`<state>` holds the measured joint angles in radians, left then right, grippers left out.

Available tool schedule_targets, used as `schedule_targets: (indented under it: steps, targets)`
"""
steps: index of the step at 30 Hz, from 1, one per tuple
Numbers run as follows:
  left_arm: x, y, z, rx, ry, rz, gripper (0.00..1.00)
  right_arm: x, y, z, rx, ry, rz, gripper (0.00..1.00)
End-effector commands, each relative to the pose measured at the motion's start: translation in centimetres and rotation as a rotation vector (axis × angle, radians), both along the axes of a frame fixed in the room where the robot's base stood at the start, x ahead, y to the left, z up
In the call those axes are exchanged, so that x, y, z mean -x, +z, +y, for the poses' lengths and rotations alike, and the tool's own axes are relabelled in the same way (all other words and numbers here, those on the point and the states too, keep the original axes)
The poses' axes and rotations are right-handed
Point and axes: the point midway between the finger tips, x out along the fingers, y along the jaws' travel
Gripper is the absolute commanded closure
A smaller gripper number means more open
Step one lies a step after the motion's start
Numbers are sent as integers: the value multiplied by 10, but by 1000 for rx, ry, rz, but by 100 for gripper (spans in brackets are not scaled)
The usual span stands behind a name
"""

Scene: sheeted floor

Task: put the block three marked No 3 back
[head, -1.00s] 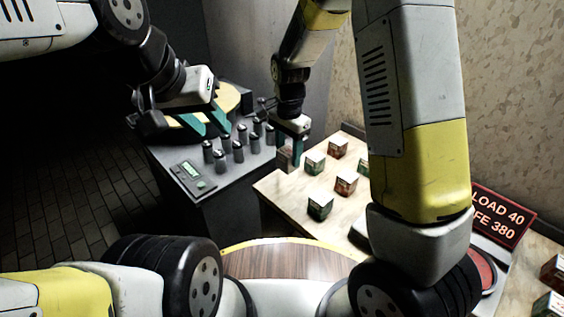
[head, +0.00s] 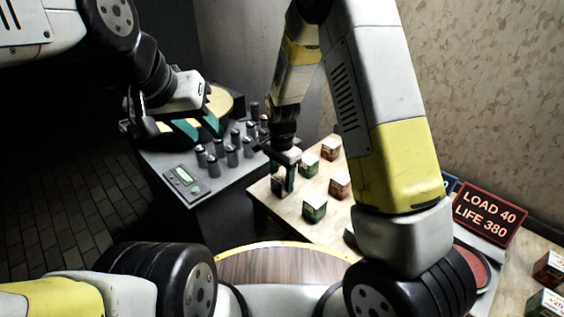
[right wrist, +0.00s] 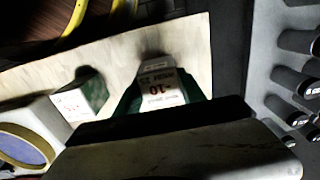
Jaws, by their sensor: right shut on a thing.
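My right gripper (head: 284,174) is shut on a small red-sided block (head: 277,184) at the left edge of the pale table (head: 268,207). In the right wrist view the held block (right wrist: 163,84) shows a white label between the teal fingers, with a red figure that looks like 10. I cannot make out a No 3 on any block. Whether the held block touches the table is unclear. My left gripper (head: 197,122) is open and empty, its teal fingers apart above the grey console.
Red and green blocks with white tops stand on the table, including a green one (head: 314,207) and a red one (head: 340,185). The grey console (head: 190,187) carries several dark cylinders (head: 232,155). A sign (head: 488,214) reads LOAD 40, LIFE 380.

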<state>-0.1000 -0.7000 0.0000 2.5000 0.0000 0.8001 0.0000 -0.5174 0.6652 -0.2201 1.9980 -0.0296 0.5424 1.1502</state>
Motion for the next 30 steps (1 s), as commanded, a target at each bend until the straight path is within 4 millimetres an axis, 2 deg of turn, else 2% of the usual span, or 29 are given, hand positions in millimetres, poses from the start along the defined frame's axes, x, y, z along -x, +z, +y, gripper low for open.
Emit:
schedule_targets:
  steps: [1,3,4,13,16,20,30]
  targets:
    - [0,0,0,0,0,0,64,0,0,0,0,0,0,47]
    - [0,0,0,0,0,0,64,0,0,0,0,0,0,33]
    - [0,0,0,0,0,0,64,0,0,0,0,0,0,31]
    - [0,0,0,0,0,0,64,0,1,0,0,0,0,31]
    - [0,0,0,0,0,0,64,-1,7,0,-1,0,-2,31]
    - [0,0,0,0,0,0,64,-2,28,0,-3,0,-6,31]
    - [0,0,0,0,0,0,64,-1,99,1,-2,-1,-4,31]
